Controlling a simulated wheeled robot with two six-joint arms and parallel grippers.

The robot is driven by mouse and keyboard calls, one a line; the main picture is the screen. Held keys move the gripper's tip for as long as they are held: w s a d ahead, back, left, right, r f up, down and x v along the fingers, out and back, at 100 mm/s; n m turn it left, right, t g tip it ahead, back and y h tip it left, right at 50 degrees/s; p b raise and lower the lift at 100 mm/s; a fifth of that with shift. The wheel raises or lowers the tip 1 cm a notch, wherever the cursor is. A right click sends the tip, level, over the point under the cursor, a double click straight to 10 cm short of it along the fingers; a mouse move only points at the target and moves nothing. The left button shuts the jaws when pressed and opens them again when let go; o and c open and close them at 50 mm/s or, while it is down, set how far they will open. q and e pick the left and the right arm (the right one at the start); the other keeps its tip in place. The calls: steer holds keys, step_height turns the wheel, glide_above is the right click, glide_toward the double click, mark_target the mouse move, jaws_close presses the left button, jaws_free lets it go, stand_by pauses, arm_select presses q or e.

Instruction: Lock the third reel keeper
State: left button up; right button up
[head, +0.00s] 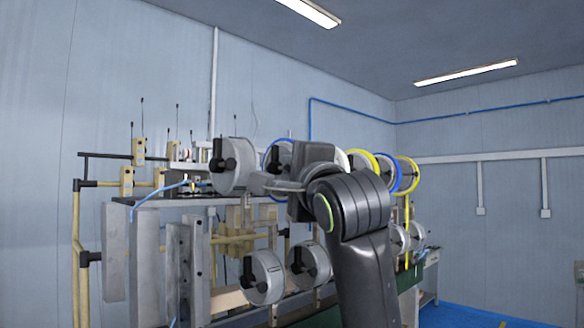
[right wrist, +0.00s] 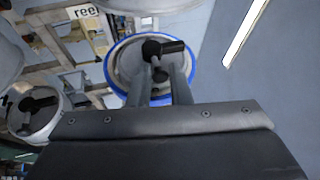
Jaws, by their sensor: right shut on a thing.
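A reel with a blue rim (right wrist: 117,73) faces me in the right wrist view. Its black keeper (right wrist: 160,48) sits at the hub, with one arm pointing right and a short stub towards me. My right gripper (right wrist: 158,84) reaches up to the keeper, its two fingers shut on the stub. In the head view my right gripper (head: 276,186) is at the upper row of reels, and my wrist hides part of that row. I cannot tell from the keeper's pose whether it is locked. My left gripper is not in view.
A grey reel (head: 240,178) with a black keeper is left of my gripper. Yellow-rimmed (head: 416,176) and blue-rimmed reels stand to the right. Lower reels (head: 262,290) hang below. The winder's frame (head: 80,235) is at the left, and open blue floor (head: 470,316) at the right.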

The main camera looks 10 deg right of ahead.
steer(key=shift+s+d, duration=0.1)
steer(key=shift+s+d+r, duration=0.1)
steer(key=shift+s+d, duration=0.35)
steer(key=shift+s, duration=0.3)
steer(key=shift+s+d, duration=0.1)
steer(key=shift+s, duration=0.05)
steer(key=o, duration=0.3)
steer(key=shift+o, duration=1.2)
steer(key=shift+d, duration=0.2)
